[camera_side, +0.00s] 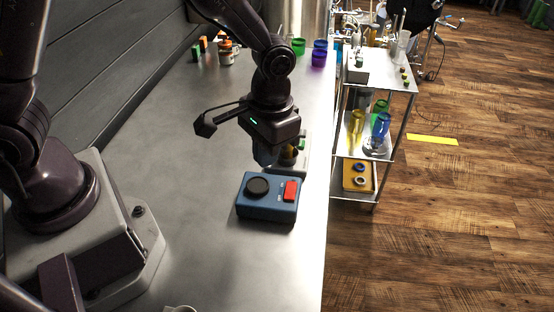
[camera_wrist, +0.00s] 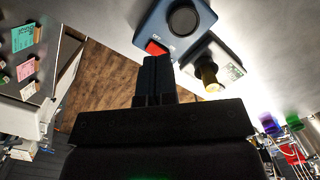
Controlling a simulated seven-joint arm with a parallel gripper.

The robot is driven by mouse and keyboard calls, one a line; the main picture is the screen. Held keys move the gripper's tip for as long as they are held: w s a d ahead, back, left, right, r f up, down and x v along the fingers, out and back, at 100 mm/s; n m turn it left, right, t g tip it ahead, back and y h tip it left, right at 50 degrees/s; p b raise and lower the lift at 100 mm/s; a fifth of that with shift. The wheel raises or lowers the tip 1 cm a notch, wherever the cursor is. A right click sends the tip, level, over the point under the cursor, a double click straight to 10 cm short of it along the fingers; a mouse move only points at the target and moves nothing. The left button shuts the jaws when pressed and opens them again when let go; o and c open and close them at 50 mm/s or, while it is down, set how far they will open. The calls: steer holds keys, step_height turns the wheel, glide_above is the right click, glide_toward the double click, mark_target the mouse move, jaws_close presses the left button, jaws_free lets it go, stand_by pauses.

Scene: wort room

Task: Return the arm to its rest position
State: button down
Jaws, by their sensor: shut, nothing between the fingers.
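My gripper (camera_side: 264,158) points down over the steel bench, just behind the blue box in the side view. Its fingers are together and empty in the wrist view (camera_wrist: 157,62). The blue box (camera_side: 266,211) sits on the bench near its right edge, with a black round knob (camera_side: 257,187) and a red rocker switch (camera_side: 290,191). In the wrist view the blue box (camera_wrist: 160,20) is beyond the fingertips, and the red switch (camera_wrist: 156,48) appears right by them. I cannot tell whether the fingertips touch it.
A pale plate with a brass-coloured cylinder (camera_wrist: 208,76) stands close behind the gripper. Green (camera_side: 298,47) and purple (camera_side: 319,58) cups stand at the bench's far end. A shelved steel cart (camera_side: 400,82) stands right of the bench. The bench left of the box is clear.

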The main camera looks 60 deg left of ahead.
steer(key=s+a+r+t, duration=0.3)
steer(key=s+a+r, duration=0.2)
steer(key=r, duration=0.5)
steer(key=s+a+r+t, duration=0.3)
steer(key=s+a+r, duration=0.2)
steer(key=r, duration=0.5)
steer(key=shift+s+t, duration=0.3)
steer(key=shift+s, duration=0.85)
